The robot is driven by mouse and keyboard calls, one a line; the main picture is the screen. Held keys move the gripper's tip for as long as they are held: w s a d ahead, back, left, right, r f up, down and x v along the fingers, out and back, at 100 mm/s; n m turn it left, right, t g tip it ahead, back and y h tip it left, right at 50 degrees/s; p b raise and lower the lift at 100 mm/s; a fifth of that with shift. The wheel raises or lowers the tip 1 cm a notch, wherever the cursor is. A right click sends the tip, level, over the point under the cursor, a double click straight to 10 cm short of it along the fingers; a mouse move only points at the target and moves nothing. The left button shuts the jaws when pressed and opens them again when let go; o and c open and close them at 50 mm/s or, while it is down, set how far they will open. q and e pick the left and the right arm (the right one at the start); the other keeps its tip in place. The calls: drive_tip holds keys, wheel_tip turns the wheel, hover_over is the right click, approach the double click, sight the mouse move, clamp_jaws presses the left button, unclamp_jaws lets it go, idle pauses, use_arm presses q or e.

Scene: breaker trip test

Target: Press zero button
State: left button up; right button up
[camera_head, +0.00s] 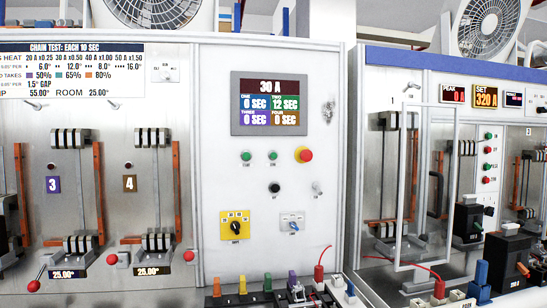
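The white control panel (212,135) stands in the middle of the head view. A round black button or knob (275,187) sits below two green buttons, the left one (246,156) and the right one (272,156). Their small labels are too blurred to read, so I cannot tell for sure which control is the zero button. The display (269,104) above shows 30 A, with 0 SEC in fields one, three and four and 12 SEC in field two. Neither of my grippers is in view, and nothing covers the panel's buttons.
A clear-framed door (402,185) stands at the right bench.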

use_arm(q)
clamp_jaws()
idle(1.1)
